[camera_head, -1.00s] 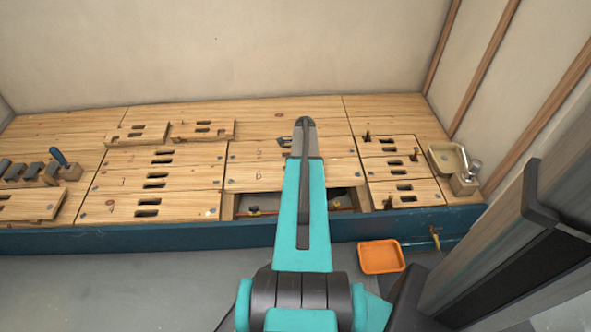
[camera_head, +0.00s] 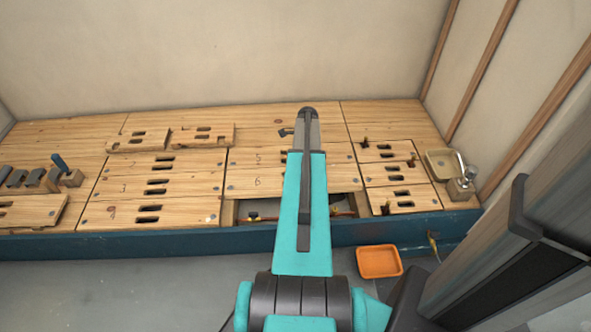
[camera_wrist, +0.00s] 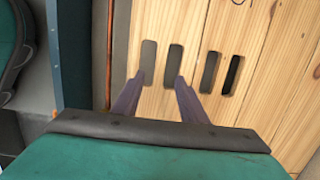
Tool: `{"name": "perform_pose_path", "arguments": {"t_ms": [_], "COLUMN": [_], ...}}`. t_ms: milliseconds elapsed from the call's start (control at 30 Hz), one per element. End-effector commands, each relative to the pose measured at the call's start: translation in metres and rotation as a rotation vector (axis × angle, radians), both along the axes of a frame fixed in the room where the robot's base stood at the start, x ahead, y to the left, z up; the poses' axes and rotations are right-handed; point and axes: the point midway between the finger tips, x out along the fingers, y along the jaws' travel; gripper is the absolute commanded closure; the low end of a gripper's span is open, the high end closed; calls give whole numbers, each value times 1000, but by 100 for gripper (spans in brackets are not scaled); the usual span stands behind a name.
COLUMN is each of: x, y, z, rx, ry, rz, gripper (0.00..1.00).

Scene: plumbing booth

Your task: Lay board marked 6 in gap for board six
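The board marked 6 (camera_head: 240,184) lies flat in the middle column, just in front of the board marked 5 (camera_head: 238,160). An open gap (camera_head: 268,208) with pipework in it lies along the front edge of board 6. The wrist view shows board 6 (camera_wrist: 160,20) with two slots and the gap (camera_wrist: 122,45) to its left. My gripper (camera_wrist: 159,80) is over board 6 near its slots, fingers apart with nothing visibly clamped. I cannot tell whether the fingertips touch the board. In the head view my arm hides the gripper and part of board 6.
Boards marked 3 (camera_head: 185,187) and 4 (camera_head: 190,212) lie left of the gap. Smaller boards (camera_head: 420,197) with upright fittings lie to the right. Two loose boards (camera_head: 135,145) rest on top at the back. An orange tray (camera_head: 379,262) is on the floor.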

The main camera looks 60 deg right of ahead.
Motion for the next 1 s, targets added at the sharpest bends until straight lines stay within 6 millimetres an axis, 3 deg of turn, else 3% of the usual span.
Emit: {"name": "perform_pose_path", "arguments": {"t_ms": [100, 400, 1000], "x": [-2, -6, -6], "y": [-2, -5, -5], "z": [23, 54, 58], "rx": [-3, -2, -1], "ry": [-1, -1, -1], "rz": [0, 1, 0], "gripper": [61, 61, 61]}}
